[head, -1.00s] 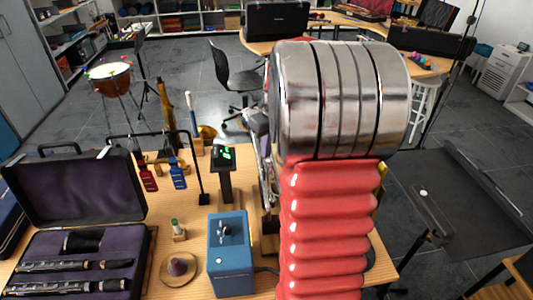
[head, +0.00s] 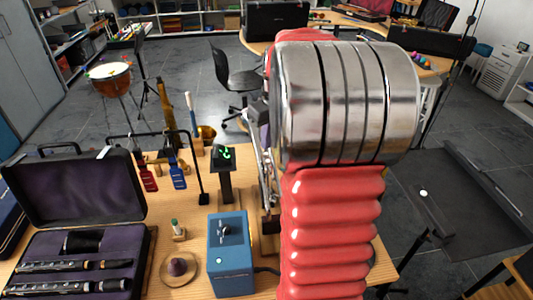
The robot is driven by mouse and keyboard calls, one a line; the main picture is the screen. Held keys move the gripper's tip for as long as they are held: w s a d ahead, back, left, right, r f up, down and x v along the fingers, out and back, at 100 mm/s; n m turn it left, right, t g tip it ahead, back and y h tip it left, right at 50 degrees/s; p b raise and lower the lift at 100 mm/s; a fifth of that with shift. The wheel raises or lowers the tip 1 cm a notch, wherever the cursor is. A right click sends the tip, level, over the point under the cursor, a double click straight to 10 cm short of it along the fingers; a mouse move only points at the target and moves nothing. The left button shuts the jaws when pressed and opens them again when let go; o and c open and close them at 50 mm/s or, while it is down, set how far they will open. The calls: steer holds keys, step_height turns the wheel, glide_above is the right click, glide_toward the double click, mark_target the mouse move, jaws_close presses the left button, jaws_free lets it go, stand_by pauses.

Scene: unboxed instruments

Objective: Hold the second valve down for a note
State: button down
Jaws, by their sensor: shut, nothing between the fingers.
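My own arm, with a ribbed red sleeve and a banded metal drum, fills the middle right of the head view and hides much of the table behind it. My gripper cannot be made out; it seems to be behind the arm. Thin silvery parts (head: 266,180) show along the arm's left edge, above the table; I cannot tell whether they belong to an instrument or to my gripper. A brass bell (head: 207,133) shows at the table's far edge. No valve, including the second one, can be seen.
On the wooden table (head: 185,240) stand a blue box with a knob (head: 230,253), a black stand with a green display (head: 223,155), a small bottle (head: 178,229) and a round dish (head: 180,269). An open case (head: 75,190) with dark woodwind pieces lies left.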

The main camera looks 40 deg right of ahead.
steer(key=shift+r, duration=1.8)
steer(key=shift+d+m, duration=0.1)
steer(key=shift+m, duration=0.2)
steer(key=shift+f+m, duration=0.25)
steer(key=shift+m, duration=0.05)
steer(key=s+a+t, duration=0.1)
steer(key=s+a, duration=0.4)
steer(key=a, duration=0.5)
steer(key=s+a+n+t, duration=0.1)
steer(key=s+a, duration=0.4)
steer(key=a, duration=0.6)
steer(key=s+a+r+n+t, duration=0.1)
steer(key=s+a, duration=0.5)
steer(key=a, duration=0.4)
steer(key=shift+a, duration=0.4)
